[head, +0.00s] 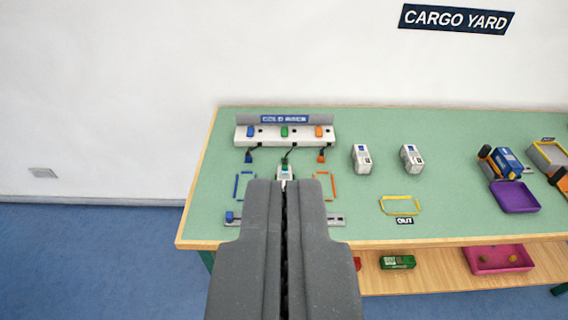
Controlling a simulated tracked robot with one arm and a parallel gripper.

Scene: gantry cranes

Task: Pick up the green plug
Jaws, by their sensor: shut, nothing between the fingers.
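The green plug (284,167) is small and sits at the end of a dark cable on the green table top (350,125). It appears at the top of a small white block (285,174), just beyond my fingertips in the picture. I cannot tell whether it is seated in that block. My gripper (284,184) is shut and empty, pointing at the block and hiding its lower part. A blue plug (248,157) lies left of the green plug and an orange plug (321,158) lies right of it, each on a cable.
A white rack (270,142) with blue, green and orange pieces stands behind the plugs. Two white units (361,158) (411,158), a yellow outline (400,205) and a purple tray (515,197) are to the right. A lower shelf (440,282) holds a pink tray (498,259).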

